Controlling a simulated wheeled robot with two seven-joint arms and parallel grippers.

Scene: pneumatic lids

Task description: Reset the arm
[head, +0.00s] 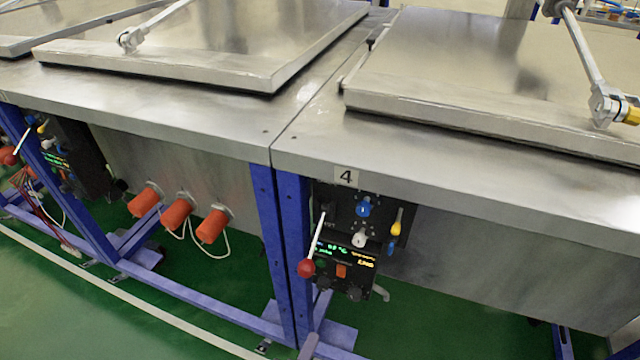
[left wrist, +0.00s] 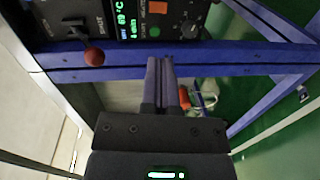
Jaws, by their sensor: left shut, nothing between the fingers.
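My left gripper (left wrist: 159,66) shows in the left wrist view with its two dark fingers shut together and nothing between them. Its tips are near a blue frame bar (left wrist: 215,63), below the control panel (left wrist: 150,18). A lever with a red ball (head: 306,267) hangs at the left of that station's panel (head: 339,213); the red ball (left wrist: 94,57) is left of the fingers in the wrist view. My right gripper is not seen.
Steel tables (head: 400,150) with flat lids (head: 190,65) and (head: 470,75) lie above, their lids down. Blue legs (head: 268,240) stand just left of the panel. Orange plugs (head: 178,213) stick out at left. The green floor (head: 440,320) is open below.

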